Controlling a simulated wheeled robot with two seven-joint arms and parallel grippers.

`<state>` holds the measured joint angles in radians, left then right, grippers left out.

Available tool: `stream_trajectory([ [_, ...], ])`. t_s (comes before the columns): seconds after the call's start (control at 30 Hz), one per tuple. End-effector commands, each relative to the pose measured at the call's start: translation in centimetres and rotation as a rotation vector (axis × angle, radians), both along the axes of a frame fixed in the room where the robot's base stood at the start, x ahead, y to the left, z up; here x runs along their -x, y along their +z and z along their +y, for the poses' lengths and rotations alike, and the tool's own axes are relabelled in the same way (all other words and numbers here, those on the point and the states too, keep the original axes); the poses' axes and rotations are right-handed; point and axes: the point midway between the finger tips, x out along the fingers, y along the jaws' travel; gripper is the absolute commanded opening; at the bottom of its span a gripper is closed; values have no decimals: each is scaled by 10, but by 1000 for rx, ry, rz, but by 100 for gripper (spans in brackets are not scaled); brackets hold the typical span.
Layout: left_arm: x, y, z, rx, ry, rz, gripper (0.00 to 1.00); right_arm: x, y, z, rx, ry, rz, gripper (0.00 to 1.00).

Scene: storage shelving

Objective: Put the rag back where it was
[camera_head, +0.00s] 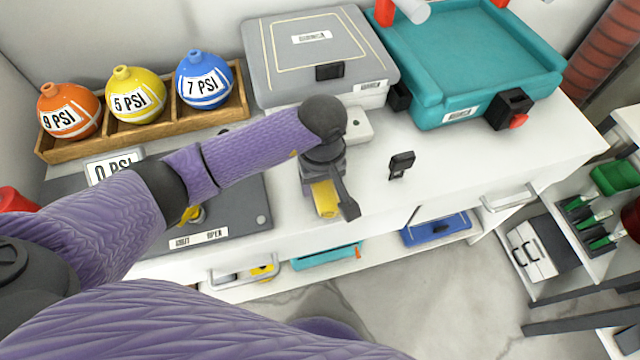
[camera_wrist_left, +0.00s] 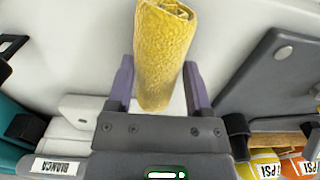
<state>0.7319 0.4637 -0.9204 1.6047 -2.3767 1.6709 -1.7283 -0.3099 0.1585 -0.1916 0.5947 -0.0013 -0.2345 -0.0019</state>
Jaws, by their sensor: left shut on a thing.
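The rag is a rolled yellow cloth (camera_head: 325,199). It shows large in the left wrist view (camera_wrist_left: 163,50), upright in the picture between the two fingers. My left gripper (camera_head: 333,195) is shut on the rag, over the front part of the white counter. In the left wrist view the gripper's fingers (camera_wrist_left: 158,90) stand on either side of the roll. I cannot tell whether the rag touches the counter. My right gripper is not in view.
A wooden tray (camera_head: 150,132) with orange, yellow and blue PSI balls stands at the back left. A dark grey panel (camera_head: 245,205) lies left of the gripper. A grey case (camera_head: 290,80) and a teal case (camera_head: 470,60) stand behind. Bare white counter (camera_head: 450,165) lies to the right.

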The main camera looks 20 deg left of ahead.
Motion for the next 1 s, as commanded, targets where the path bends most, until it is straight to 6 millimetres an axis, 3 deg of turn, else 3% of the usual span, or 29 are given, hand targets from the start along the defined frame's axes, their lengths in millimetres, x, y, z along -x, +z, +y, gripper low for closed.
stream_trajectory([
  [0.03, 0, -11, -1, 2, 0, 2, 10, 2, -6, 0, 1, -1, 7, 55],
  [0.37, 0, -13, 0, -1, -2, -1, 10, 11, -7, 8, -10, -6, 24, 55],
  [0.4, 0, -12, 0, 0, -2, -1, 74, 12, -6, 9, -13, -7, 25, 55],
  [0.53, 0, -11, 0, 0, -1, -1, 100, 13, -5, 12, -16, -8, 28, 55],
  [0.77, 0, -9, 0, 0, -1, -1, 100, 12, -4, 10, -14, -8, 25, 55],
  [0.87, -1, 7, 0, 1, -1, -6, 100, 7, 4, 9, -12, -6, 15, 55],
  [1.0, -1, 50, 0, 0, -2, -9, 100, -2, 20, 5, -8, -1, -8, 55],
])
